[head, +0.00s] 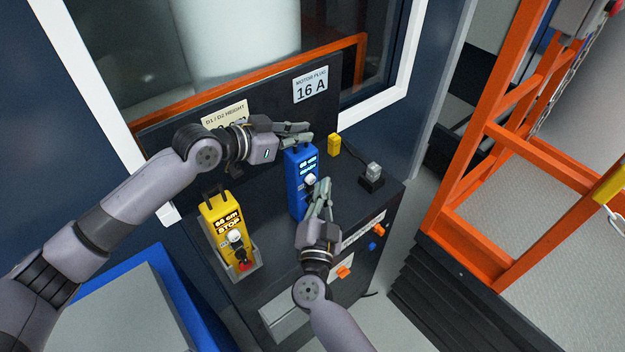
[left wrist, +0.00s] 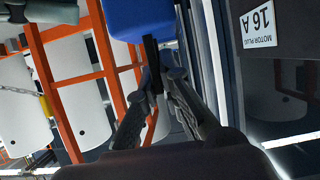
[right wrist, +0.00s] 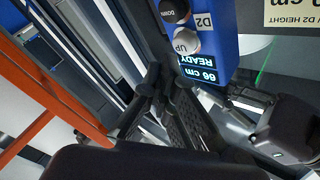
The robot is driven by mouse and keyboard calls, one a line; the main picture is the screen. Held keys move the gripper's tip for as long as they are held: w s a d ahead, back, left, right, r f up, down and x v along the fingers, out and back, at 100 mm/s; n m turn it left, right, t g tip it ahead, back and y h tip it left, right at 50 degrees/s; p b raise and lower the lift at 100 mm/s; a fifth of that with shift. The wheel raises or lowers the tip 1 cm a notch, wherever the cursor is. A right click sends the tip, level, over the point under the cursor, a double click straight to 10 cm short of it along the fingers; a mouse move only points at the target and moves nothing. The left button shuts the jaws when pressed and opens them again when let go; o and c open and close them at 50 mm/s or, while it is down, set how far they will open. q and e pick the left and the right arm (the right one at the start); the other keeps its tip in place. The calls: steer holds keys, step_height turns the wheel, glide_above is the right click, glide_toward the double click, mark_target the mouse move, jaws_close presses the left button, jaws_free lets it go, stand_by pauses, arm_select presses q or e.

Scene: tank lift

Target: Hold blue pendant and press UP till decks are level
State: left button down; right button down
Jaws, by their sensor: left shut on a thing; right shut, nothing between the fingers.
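In the right wrist view the pendant's display (right wrist: 198,67) reads "66 cm READY", with a white UP button (right wrist: 186,42) and a dark DOWN button (right wrist: 174,10), marked D2. My right gripper (head: 324,184) is shut and empty, fingertips close to the UP button. I cannot tell whether they touch it.
A yellow pendant (head: 222,218) with a red button sits in a holder at the console's left; its display appears to read "86 cm STOP". A small yellow block (head: 334,145) and a black plug (head: 372,177) are on the console. An orange-framed deck (head: 560,250) stands at right.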

steer(key=shift+s, duration=0.1)
steer(key=s+d, duration=0.1)
steer(key=s, duration=0.1)
steer(key=s+d, duration=0.2)
stand_by(0.6)
stand_by(1.8)
arm_select(q)
steer(key=c, duration=1.7)
jaws_free()
